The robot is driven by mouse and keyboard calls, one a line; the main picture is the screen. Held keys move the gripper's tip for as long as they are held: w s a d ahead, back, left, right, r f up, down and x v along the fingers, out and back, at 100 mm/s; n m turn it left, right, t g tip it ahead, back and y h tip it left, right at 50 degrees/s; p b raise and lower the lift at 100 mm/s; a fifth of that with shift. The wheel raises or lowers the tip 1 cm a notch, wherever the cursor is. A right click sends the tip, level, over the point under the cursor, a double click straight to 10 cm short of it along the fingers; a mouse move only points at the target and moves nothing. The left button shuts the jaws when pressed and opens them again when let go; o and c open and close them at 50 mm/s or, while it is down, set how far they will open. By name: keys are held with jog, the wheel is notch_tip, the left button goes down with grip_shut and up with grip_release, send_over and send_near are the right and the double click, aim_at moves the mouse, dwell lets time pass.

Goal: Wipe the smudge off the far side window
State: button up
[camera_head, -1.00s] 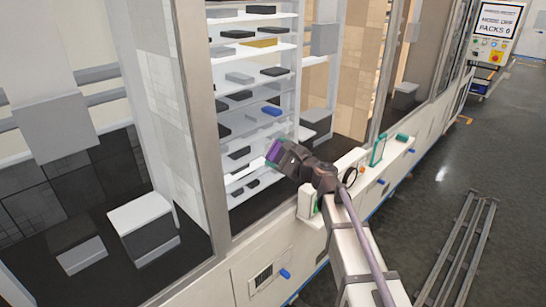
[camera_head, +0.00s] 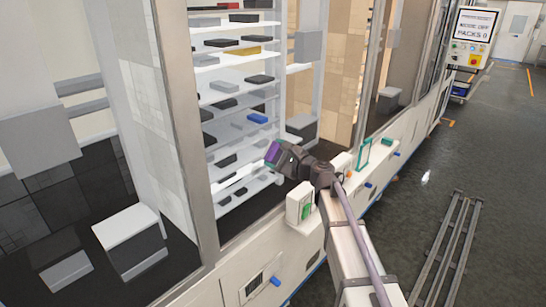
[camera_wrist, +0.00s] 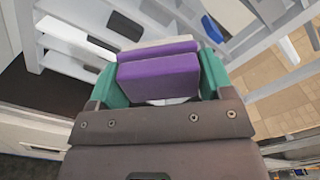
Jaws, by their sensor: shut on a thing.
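My gripper (camera_head: 273,153) is shut on a purple block (camera_wrist: 158,77) with a pale layer on its far face. In the wrist view the green fingers (camera_wrist: 160,62) press on both sides of the block. In the head view the gripper is at the bay with the white shelves, pointing toward it; whether it is inside the frame cannot be told. Tall window panels run along the enclosure, one at the left (camera_head: 95,130) and others at the right (camera_head: 398,60). I cannot make out a smudge on any of them. Which panel is the far side window is unclear.
White shelves (camera_head: 225,98) hold several dark boxes, a blue one (camera_head: 257,118) and a yellow one (camera_head: 243,50). A grey metal post (camera_head: 180,110) stands left of the bay. A green frame (camera_head: 363,154) and a small white unit (camera_head: 299,202) sit on the ledge. Rails (camera_head: 445,250) lie on the floor.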

jog(key=w+d, duration=0.4)
jog(key=shift+w, duration=0.35)
jog(key=o, duration=0.4)
jog(key=shift+c, duration=0.2)
jog(key=c, duration=0.4)
jog(key=shift+o, duration=0.2)
jog(key=v, duration=0.9)
